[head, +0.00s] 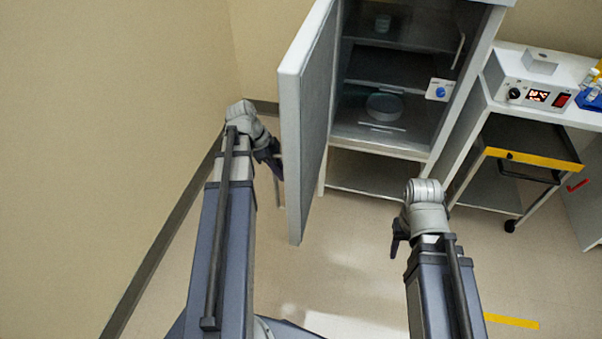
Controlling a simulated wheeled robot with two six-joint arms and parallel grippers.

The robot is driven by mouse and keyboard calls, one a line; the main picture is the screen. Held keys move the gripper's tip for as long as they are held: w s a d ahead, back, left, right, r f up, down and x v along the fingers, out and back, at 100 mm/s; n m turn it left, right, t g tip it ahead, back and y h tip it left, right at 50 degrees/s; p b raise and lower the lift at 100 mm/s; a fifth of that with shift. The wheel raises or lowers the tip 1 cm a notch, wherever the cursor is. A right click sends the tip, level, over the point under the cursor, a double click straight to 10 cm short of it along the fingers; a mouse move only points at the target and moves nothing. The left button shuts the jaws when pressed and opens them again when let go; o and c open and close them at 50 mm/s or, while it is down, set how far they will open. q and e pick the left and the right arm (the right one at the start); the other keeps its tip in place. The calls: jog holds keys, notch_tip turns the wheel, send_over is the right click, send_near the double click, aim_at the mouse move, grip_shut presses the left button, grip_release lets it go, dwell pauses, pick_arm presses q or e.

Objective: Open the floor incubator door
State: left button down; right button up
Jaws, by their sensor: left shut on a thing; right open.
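The floor incubator (437,142) stands at the top middle of the head view. Its grey door (306,110) is swung well out to the left, and the interior shows. My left gripper (274,160) is at the outer face of the door, left of it, and is shut on the door handle (278,190). The handle is mostly hidden, with only a thin part showing below the gripper. My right gripper (397,238) is open and empty, in front of the incubator and below its opening.
Inside are shelves with a round dish (384,106). A small panel with a blue knob (438,91) is at the opening's right edge. A wall bounds the left; the middle floor is clear.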

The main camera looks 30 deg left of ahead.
pick_arm(q)
jog(key=shift+s+a+f, duration=0.1)
jog(key=shift+s+a, duration=0.2)
jog(key=shift+a, duration=0.2)
jog(key=shift+s+a, duration=0.25)
jog(key=shift+a, duration=0.2)
jog(key=c, duration=1.2)
grip_release()
jog(key=o, duration=0.4)
jog(key=shift+s, duration=0.1)
jog(key=shift+o, duration=0.2)
jog(key=shift+w+a+r, duration=0.1)
jog(key=shift+w+r, duration=0.1)
jog(key=p+v, duration=0.7)
jog(key=shift+r, duration=0.25)
